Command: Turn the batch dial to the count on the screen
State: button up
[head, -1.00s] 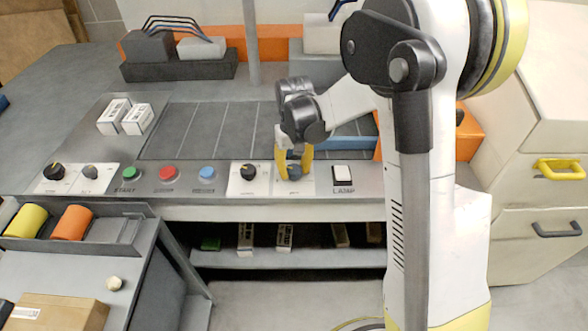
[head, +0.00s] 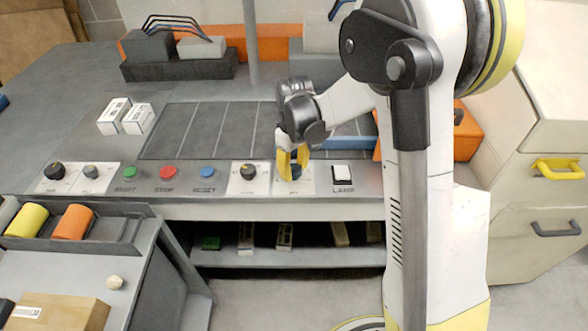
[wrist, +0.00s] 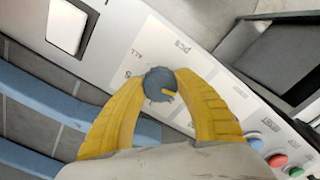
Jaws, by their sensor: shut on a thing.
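The batch dial is a blue-grey round knob (wrist: 155,82) with a yellow mark, on a white plate lettered "pcs" and "ALL". The dial also shows low between the fingers in the head view (head: 295,174). My gripper (wrist: 160,76) is shut on it, with a yellow finger on each side; the fingers hide part of the scale. In the head view my gripper (head: 294,168) reaches down to the panel's front strip. I cannot make out a count on any screen.
Left of the dial are another black knob (head: 249,172) and blue (head: 207,173), red (head: 168,173) and green (head: 130,172) buttons. A white lamp switch (head: 342,172) is close on the right. Two white boxes (head: 126,117) stand behind the panel strip.

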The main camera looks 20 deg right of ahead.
aim_at(294, 168)
jog(key=o, duration=1.2)
notch_tip(294, 168, up, 12)
